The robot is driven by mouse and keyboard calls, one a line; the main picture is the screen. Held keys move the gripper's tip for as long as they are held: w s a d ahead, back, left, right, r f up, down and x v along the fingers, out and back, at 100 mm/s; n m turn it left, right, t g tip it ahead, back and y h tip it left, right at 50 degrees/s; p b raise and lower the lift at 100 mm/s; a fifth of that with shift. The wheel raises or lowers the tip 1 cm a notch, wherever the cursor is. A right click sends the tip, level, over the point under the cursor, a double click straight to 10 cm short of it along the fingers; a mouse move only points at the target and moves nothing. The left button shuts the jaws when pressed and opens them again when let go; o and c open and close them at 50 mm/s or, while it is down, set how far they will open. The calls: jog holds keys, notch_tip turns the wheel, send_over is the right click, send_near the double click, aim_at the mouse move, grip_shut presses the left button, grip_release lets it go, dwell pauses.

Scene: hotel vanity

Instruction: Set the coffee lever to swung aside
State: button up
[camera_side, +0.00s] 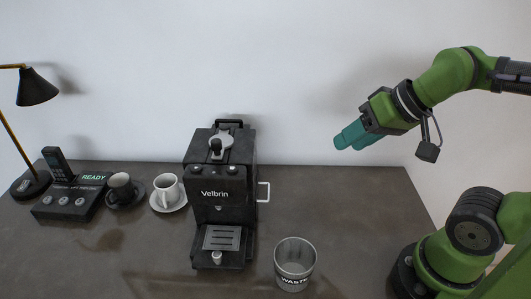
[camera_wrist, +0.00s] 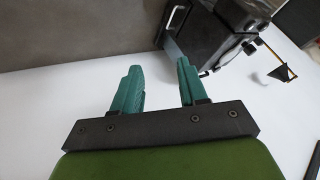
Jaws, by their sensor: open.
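The black Velbrin coffee machine (camera_side: 215,203) stands upright in the middle of the table. On its top is a grey round part with a dark-knobbed lever (camera_side: 216,147); the lever's exact setting is hard to tell. A light handle (camera_side: 264,191) sticks out of the machine's right side. My gripper (camera_side: 344,143) is in the air to the right of and above the machine, touching nothing. In the wrist view its two teal fingers (camera_wrist: 158,80) are apart with nothing between them. The machine (camera_wrist: 205,35) shows beyond the fingers there, its top lever not clearly visible.
A waste bin (camera_side: 295,265) stands at the front right of the machine. The table's right part (camera_side: 360,205) is clear.

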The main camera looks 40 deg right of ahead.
jog(key=shift+o, duration=0.5)
jog(key=n+g, duration=0.3)
jog(key=n, duration=0.3)
send_near(216, 141)
jog(key=s+r, duration=0.2)
jog(key=s, duration=0.3)
jog(key=shift+w+a+r+m+h, duration=0.8)
jog(key=shift+w+r+m+h, duration=0.2)
jog(key=shift+r, duration=1.5)
jog(key=x, duration=1.6)
jog(key=shift+w, duration=0.15)
grip_shut()
